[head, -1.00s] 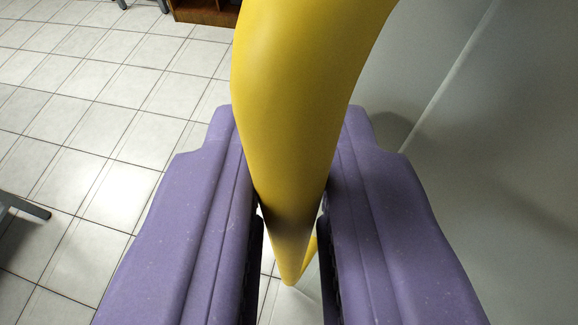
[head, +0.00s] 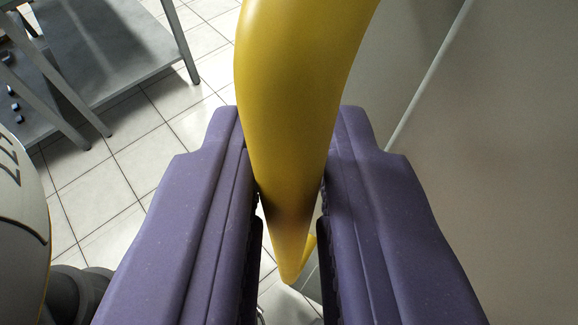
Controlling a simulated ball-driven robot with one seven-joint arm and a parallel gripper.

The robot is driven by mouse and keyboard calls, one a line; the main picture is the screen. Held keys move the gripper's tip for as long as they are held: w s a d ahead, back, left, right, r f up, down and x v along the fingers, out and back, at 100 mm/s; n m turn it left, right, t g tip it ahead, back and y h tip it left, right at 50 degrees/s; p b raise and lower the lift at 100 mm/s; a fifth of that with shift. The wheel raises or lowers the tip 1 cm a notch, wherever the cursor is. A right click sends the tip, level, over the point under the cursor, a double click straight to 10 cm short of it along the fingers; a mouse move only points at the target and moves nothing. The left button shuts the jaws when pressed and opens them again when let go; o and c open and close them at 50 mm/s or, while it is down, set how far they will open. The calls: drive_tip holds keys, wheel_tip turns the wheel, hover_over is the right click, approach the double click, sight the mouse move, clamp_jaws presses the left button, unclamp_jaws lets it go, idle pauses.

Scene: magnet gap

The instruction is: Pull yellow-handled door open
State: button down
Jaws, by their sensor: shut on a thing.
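The yellow handle (head: 292,95) is a thick, smooth, curved bar running from the top of the head view down between my fingers. My gripper (head: 290,215) has two purple fingers, one on each side of the handle, and is shut on it. The lower end of the handle narrows and bends back to the right below the fingers. The door (head: 490,130) is a plain grey panel on the right, with a pale line running along it. The door's hinge side and its frame are out of view.
A grey metal table (head: 110,50) with legs and a lower shelf stands at the upper left. A rounded white body with dark markings is at the left edge, probably part of me. White tiled floor (head: 150,160) shows between them and the handle.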

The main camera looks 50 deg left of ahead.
drive_tip(key=shift+s+d+f, duration=0.15)
drive_tip(key=shift+s+d, duration=0.1)
drive_tip(key=shift+s, duration=0.2)
drive_tip(key=shift+s+d+f, duration=0.1)
drive_tip(key=shift+s+d, duration=0.1)
drive_tip(key=shift+s, duration=0.2)
drive_tip(key=c, duration=1.5)
unclamp_jaws()
drive_tip(key=shift+o, duration=0.5)
drive_tip(key=shift+s+r, duration=0.1)
drive_tip(key=shift+s, duration=0.4)
drive_tip(key=shift+w, duration=0.15)
drive_tip(key=shift+w, duration=0.15)
drive_tip(key=p+v, duration=0.1)
drive_tip(key=v, duration=0.7)
